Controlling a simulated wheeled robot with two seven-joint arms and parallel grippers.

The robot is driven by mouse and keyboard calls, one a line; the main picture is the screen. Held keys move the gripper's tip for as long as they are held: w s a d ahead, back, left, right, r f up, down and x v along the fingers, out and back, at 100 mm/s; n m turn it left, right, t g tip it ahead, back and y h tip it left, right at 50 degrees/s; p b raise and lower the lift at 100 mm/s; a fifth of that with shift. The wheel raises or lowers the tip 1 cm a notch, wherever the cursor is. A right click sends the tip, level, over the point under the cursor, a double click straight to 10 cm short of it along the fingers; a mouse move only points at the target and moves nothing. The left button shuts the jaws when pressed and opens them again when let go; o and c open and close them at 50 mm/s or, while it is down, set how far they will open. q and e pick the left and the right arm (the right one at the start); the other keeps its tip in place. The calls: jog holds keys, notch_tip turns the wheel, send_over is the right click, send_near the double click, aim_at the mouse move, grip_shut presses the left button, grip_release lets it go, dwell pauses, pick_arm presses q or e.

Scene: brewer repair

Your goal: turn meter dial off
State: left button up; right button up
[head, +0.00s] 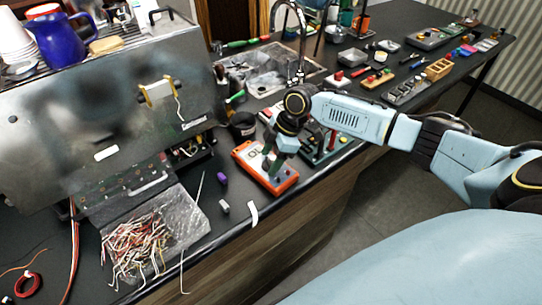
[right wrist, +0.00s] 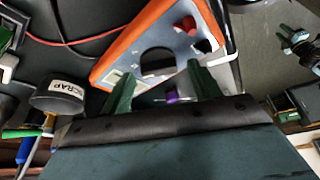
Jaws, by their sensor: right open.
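The orange meter (head: 288,184) lies on the dark counter near its front edge, right of the open machine. It also shows in the right wrist view (right wrist: 122,47), with a grey face and a red knob or jack (right wrist: 187,24). A dark dial-like part (right wrist: 158,62) lies on its face between my fingers; its setting cannot be read. My right gripper (head: 268,165) is over the meter, pointing down. In the right wrist view its green fingers (right wrist: 162,85) are apart, with nothing held between them. Whether they touch the dial is unclear. My left gripper is out of view.
A black scrap cup (right wrist: 60,93) stands beside the meter. A clear bag of wire scraps (head: 185,217), a purple piece (head: 222,179) and a grey piece (head: 224,206) lie to the left. The steel machine (head: 90,110) stands behind them. A sink (head: 275,65) is farther back.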

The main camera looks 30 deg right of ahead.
jog(key=c, duration=1)
jog(key=shift+n, duration=0.4)
jog(key=n+g+b, duration=0.1)
jog(key=n+b, duration=0.1)
jog(key=n, duration=0.1)
jog(key=shift+w+n+g, duration=0.15)
jog(key=shift+n+g, duration=0.25)
jog(key=n+g+b, duration=0.1)
jog(key=n, duration=0.1)
jog(key=n+g+b, duration=0.1)
jog(key=n, duration=0.2)
jog(key=shift+w+a, duration=0.1)
jog(key=n+g+h+b, duration=0.1)
jog(key=n+b, duration=0.1)
jog(key=n, duration=0.2)
jog(key=shift+n, duration=0.4)
jog(key=shift+n+g+h+b, duration=0.3)
jog(key=shift+n+g+h, duration=0.3)
jog(key=shift+n, duration=1.1)
jog(key=shift+h, duration=0.3)
